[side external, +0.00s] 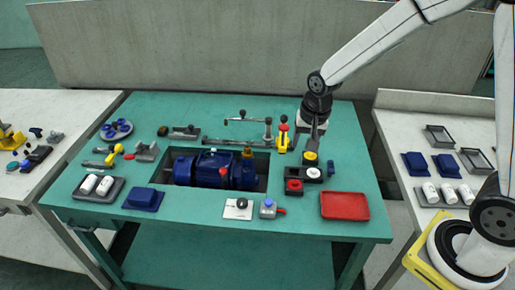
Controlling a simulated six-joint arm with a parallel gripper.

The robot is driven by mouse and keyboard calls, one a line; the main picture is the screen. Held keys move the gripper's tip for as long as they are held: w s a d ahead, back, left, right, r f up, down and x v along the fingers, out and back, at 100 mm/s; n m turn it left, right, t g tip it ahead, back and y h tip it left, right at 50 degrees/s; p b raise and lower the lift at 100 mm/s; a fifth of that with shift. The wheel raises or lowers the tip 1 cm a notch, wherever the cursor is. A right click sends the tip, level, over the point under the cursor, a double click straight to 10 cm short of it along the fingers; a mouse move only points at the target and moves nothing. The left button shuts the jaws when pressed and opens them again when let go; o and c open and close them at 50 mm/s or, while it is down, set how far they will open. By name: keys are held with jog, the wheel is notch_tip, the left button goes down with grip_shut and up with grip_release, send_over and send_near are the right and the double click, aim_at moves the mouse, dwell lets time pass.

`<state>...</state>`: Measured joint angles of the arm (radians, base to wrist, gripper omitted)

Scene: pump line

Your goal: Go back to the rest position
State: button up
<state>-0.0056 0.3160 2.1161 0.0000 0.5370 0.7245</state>
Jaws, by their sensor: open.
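My gripper (314,148) hangs below the wrist of my white arm, over the right part of the green table (350,135). Its small fingers point down above a yellow-topped black piece (311,158). I cannot tell whether it touches that piece. The jaws look open and I see nothing held between them. A blue pump (205,170) lies in the dark recess in the middle of the table, with a red part on its front.
A red tray (344,206) lies at the front right. Red (293,185) and white (314,173) round pieces sit near my gripper. A yellow tool (283,140) stands left of it. A grey wall (220,45) rises behind. Side tables (40,190) flank the green one.

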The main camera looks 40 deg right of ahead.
jog(key=s+n, duration=0.8)
jog(key=s, duration=0.4)
jog(key=shift+f+t, duration=0.15)
jog(key=shift+t, duration=0.15)
jog(key=shift+d, duration=0.1)
dwell(0.6)
